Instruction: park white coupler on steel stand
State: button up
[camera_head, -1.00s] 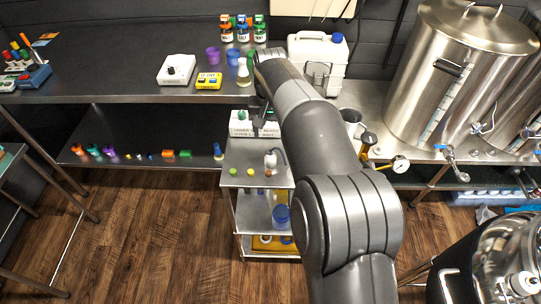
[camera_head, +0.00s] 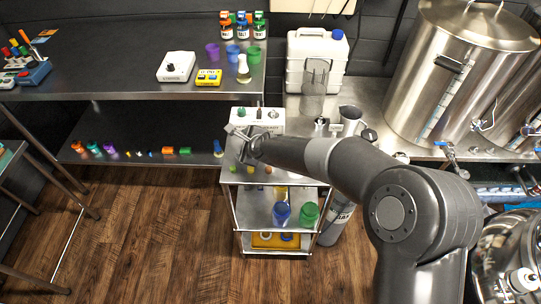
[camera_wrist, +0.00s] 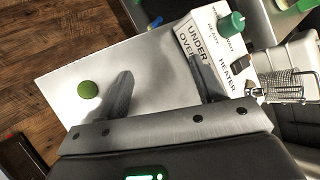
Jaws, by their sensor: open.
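My gripper (camera_head: 243,143) is over the top of the steel cart (camera_head: 229,178), in front of the white heater box (camera_head: 241,113). In the wrist view my gripper (camera_wrist: 162,82) has its two dark fingers apart, with nothing between them. A white fitting (camera_head: 523,281) sits on the shiny domed vessel at the lower right of the head view; I cannot tell whether it is the white coupler. My arm covers the cart spot where a white piece with a grey hose showed earlier. I cannot pick out the steel stand for certain.
A wire basket (camera_head: 315,75) and white jerrycan (camera_head: 303,50) stand behind on the bench. A blue cup (camera_head: 281,213) and green cup (camera_head: 309,214) are on the cart's middle shelf.

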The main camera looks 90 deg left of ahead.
jog(key=w+d+m+y, duration=0.1)
jog(key=d+m, duration=0.1)
jog(key=m, duration=0.1)
jog(key=w+d+m+t+y, duration=0.1)
jog(key=d+m, duration=0.1)
jog(key=m, duration=0.1)
jog(key=w+d+r+m+t+y, duration=0.1)
jog(key=d+m+y, duration=0.1)
jog(key=m, duration=0.1)
jog(key=shift+m, duration=0.3)
jog(key=w+d+m+t+y, duration=0.1)
jog(key=w+d+m+t, duration=0.35)
jog(key=m, duration=0.25)
jog(key=shift+g, duration=0.35)
jog(key=x, duration=0.6)
jog(key=w+x, duration=0.1)
jog(key=x, duration=0.2)
jog(key=shift+a+f, duration=0.15)
jog(key=shift+a, duration=0.15)
jog(key=shift+c, duration=0.3)
jog(key=c, duration=1.1)
